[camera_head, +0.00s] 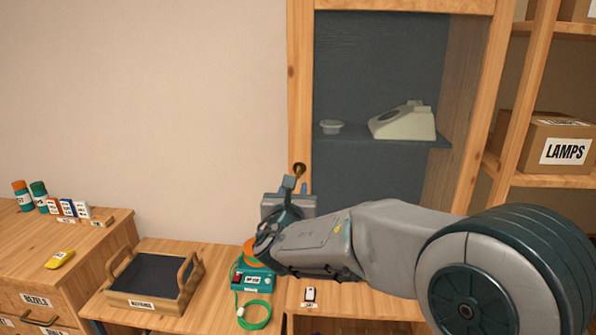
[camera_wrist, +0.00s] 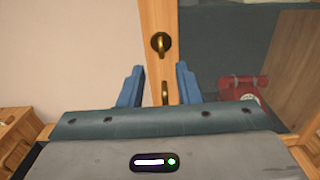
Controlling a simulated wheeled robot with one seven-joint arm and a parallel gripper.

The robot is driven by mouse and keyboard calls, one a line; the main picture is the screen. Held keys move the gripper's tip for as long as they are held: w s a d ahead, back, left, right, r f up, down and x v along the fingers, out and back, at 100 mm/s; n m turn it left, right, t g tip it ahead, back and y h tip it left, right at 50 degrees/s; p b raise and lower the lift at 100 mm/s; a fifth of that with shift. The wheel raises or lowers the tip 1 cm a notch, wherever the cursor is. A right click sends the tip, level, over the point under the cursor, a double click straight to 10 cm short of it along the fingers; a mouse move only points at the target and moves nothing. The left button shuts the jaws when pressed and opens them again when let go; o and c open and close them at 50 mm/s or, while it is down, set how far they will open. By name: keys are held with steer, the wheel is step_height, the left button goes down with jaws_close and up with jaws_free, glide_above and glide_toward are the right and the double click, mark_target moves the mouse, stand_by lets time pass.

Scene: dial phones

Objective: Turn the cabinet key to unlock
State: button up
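The wooden cabinet (camera_head: 300,75) has a brass fitting (camera_head: 299,169) on its left upright, just above my gripper (camera_head: 295,187). In the wrist view this brass fitting (camera_wrist: 161,44) has a round plate with a piece standing out from it, on the wooden upright (camera_wrist: 187,12). A second brass piece (camera_wrist: 165,92) shows lower on the upright, between the fingers and partly hidden by the gripper body. I cannot tell which piece is the key. My gripper (camera_wrist: 159,72) has its two blue fingers apart, with nothing seen held between them.
A cream phone (camera_head: 404,121) and a small pale dish (camera_head: 331,127) stand on the cabinet shelf. A red phone (camera_wrist: 243,88) sits lower inside. Below my arm are a green device (camera_head: 256,277) with a coiled cord and a wooden tray (camera_head: 145,303).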

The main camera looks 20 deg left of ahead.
mark_target(298, 174)
steer(key=p+x, duration=0.2)
steer(key=x, duration=0.7)
steer(key=shift+d+p, duration=0.1)
steer(key=shift+p, duration=0.25)
jaws_close()
